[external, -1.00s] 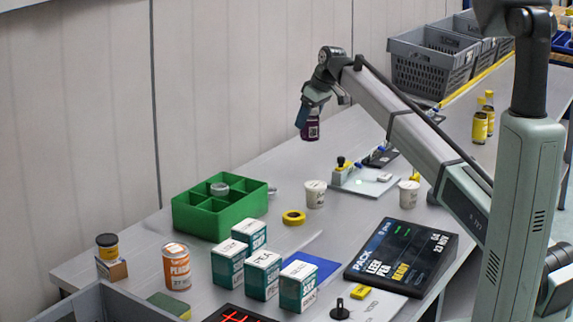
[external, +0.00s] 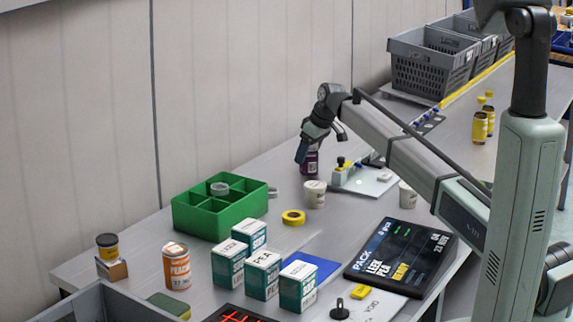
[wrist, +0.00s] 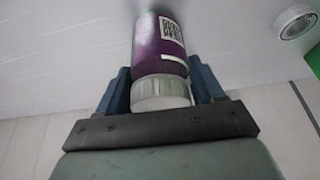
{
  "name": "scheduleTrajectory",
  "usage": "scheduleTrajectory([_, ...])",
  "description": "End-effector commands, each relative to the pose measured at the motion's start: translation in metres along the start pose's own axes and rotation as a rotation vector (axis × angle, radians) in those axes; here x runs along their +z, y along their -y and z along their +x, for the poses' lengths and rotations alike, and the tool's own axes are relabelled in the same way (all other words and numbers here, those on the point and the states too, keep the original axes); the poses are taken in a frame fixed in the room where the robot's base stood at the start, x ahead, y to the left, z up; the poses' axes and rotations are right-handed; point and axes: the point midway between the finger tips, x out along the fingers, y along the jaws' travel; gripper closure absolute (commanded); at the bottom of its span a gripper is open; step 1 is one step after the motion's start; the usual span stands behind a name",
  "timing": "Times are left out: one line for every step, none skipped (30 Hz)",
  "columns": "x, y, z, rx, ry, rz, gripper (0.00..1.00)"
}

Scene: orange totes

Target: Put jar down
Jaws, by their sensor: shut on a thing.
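A purple jar (wrist: 160,45) with a pale lid and a square printed code is between the two blue fingers of my gripper (wrist: 163,92) in the wrist view. My gripper is shut on it near the lid. In the external view the jar (external: 310,164) is below my gripper (external: 305,150), low at the far part of the grey table (external: 235,275), behind a white cup. Its bottom is at or very near the tabletop; I cannot tell if it touches.
A white cup (external: 315,195) stands just in front of the jar. A board with small yellow and blue parts (external: 360,180) lies to its right. A green divided box (external: 222,208) and a yellow tape roll (external: 293,217) are nearer, to the left.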

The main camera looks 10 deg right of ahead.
Motion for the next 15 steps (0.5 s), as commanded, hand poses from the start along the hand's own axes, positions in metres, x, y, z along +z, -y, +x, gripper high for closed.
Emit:
scheduleTrajectory([0.0011,0.0002,0.0024,0.0,-0.001,0.0,0.78])
scheduleTrajectory([0.0012,0.0001,0.003,0.0,-0.001,0.0,0.78])
scheduleTrajectory([0.0012,0.0,0.0031,0.0,-0.002,0.0,0.78])
scheduleTrajectory([0.001,0.0,0.003,0.0,-0.002,0.0,0.78])
scheduleTrajectory([0.0009,0.0,0.0029,0.0,-0.002,0.0,0.78])
scheduleTrajectory([0.0009,0.0,0.0028,0.0,-0.002,-0.001,0.78])
scheduleTrajectory([0.0009,0.0,0.0028,0.0,-0.002,-0.001,0.78])
scheduleTrajectory([0.0009,0.0,0.0028,0.0,-0.002,-0.001,0.78])
scheduleTrajectory([0.0011,0.0,0.0031,0.0,-0.001,0.0,0.78])
scheduleTrajectory([0.0013,0.0,0.0035,0.0,-0.001,0.0,0.78])
scheduleTrajectory([0.0016,0.0,0.0041,0.0,-0.001,0.0,0.78])
scheduleTrajectory([0.002,0.0,0.0051,0.0,-0.001,0.0,0.78])
scheduleTrajectory([0.0022,0.0001,0.0058,0.0,-0.001,-0.001,0.78])
scheduleTrajectory([0.0025,0.0001,0.006,0.0,0.0,0.0,0.31])
scheduleTrajectory([0.0024,0.0,0.0059,0.0,0.0,-0.001,0.27])
